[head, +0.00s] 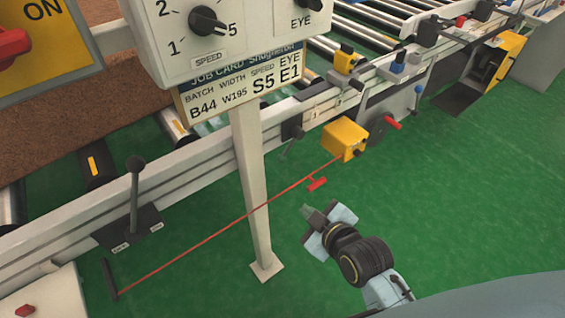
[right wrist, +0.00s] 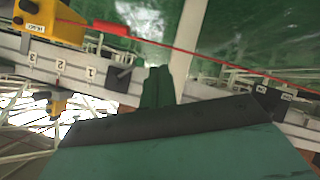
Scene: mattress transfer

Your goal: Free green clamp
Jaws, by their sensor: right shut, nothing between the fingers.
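No clamp that is clearly green shows in either view. A dark lever (head: 290,150) hangs at the rail, left of the yellow box; I cannot tell whether it is the clamp. My right gripper (head: 312,212) is over the green floor, right of the white post and below the red cord. It is shut and empty, apart from the rail. In the right wrist view its dark green fingers (right wrist: 158,86) are together, pointing toward the rail and a dark block on it (right wrist: 121,79). My left gripper is not in view.
A red cord (head: 220,228) with a red tag runs from a yellow box (head: 345,139) to the lower left. A white post (head: 251,195) carries the control panel (head: 228,38). A black-knobbed lever (head: 135,190) stands at left. Green floor at right is clear.

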